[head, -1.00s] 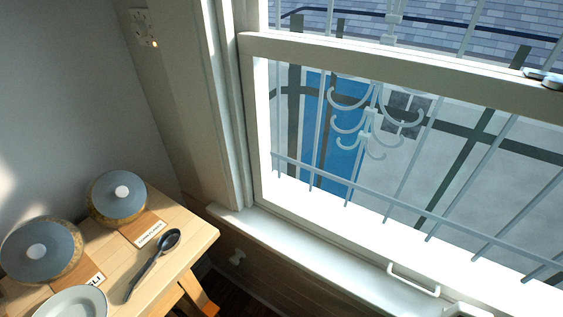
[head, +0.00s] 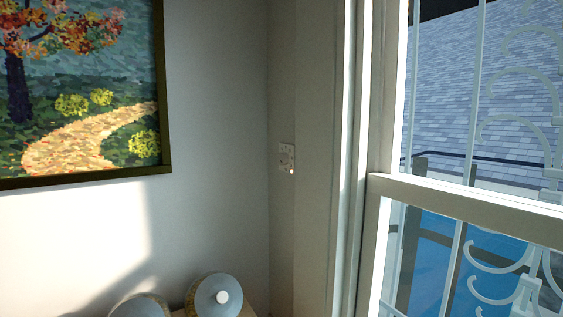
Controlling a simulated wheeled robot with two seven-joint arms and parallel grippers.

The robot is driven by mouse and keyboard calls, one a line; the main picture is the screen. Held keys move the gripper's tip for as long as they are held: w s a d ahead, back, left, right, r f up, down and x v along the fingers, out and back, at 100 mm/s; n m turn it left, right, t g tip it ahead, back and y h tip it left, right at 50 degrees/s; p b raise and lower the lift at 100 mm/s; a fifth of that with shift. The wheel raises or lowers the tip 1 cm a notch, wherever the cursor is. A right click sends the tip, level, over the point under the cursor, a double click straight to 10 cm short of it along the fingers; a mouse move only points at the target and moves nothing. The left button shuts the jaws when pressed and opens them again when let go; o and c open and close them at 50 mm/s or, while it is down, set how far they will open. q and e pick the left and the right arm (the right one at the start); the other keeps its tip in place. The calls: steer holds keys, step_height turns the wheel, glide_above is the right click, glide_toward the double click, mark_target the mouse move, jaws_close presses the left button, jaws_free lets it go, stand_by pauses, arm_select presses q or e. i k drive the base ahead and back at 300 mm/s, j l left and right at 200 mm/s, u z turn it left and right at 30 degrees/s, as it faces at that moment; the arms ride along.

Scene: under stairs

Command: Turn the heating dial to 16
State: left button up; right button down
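No clear heating dial shows in the head view. A small pale plate (head: 286,157) with a glowing spot at its lower right sits on the narrow wall between the corner and the window. It is too small to tell whether it is a dial, a switch or a socket, and no numbers can be read on it. Neither of my grippers is in view.
A sash window (head: 470,200) with white bars outside fills the right side. A framed painting (head: 80,90) hangs on the left wall. Two lidded pots, one with a grey lid (head: 207,297), show at the bottom edge, on a table mostly out of view.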

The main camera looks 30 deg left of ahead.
mark_target(283, 158)
steer(key=z, duration=1.9)
steer(key=k+l+u, duration=0.4)
steer(key=l, duration=0.2)
steer(key=u, duration=2.2)
